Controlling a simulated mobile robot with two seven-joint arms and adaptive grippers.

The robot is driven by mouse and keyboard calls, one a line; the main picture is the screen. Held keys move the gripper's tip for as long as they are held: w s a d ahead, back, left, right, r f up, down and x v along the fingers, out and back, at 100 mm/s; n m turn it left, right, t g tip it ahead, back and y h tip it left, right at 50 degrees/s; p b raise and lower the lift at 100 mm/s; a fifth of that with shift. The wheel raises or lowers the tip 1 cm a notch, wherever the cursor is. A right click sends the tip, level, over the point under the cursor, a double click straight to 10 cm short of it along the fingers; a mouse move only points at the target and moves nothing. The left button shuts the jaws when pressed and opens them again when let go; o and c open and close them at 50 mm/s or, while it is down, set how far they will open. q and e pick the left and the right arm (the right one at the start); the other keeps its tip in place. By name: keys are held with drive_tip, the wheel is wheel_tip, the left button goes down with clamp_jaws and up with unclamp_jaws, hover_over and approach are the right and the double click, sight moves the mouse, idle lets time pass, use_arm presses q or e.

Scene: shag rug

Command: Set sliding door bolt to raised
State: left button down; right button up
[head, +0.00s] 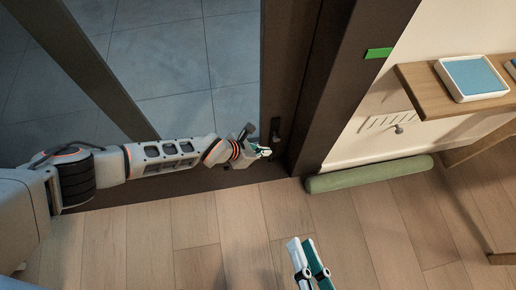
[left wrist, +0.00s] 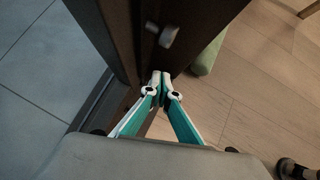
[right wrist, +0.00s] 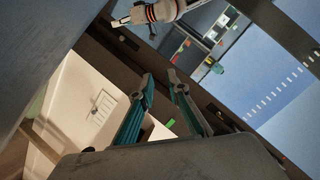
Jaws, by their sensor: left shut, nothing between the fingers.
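The dark sliding door bolt (head: 275,128) sits low on the dark brown door frame. In the left wrist view its grey knob (left wrist: 168,37) sticks out from the dark frame just beyond the fingertips. My left gripper (head: 266,152) is shut and empty just below the bolt, apart from the knob in the left wrist view. Its fingertips (left wrist: 160,78) meet there in front of the frame. My right gripper (head: 304,242) is lower in the head view, over the wood floor. Its fingertips (right wrist: 160,79) are apart with nothing between them.
A green roll (head: 370,173) lies on the floor along the wall, right of the frame. A wooden shelf (head: 412,82) with a blue-topped box (head: 472,77) is on the right. A green strip (head: 378,53) marks the frame. The middle floor is clear.

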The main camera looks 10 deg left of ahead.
sight(276, 138)
use_arm(q)
drive_tip(key=r, duration=0.1)
drive_tip(key=w+r, duration=0.1)
drive_tip(key=d+r, duration=0.1)
drive_tip(key=r, duration=0.1)
drive_tip(key=shift+w, duration=0.2)
use_arm(e)
drive_tip(key=shift+w+d+r+n, duration=0.1)
drive_tip(key=shift+d+r+n, duration=0.15)
drive_tip(key=shift+n, duration=0.15)
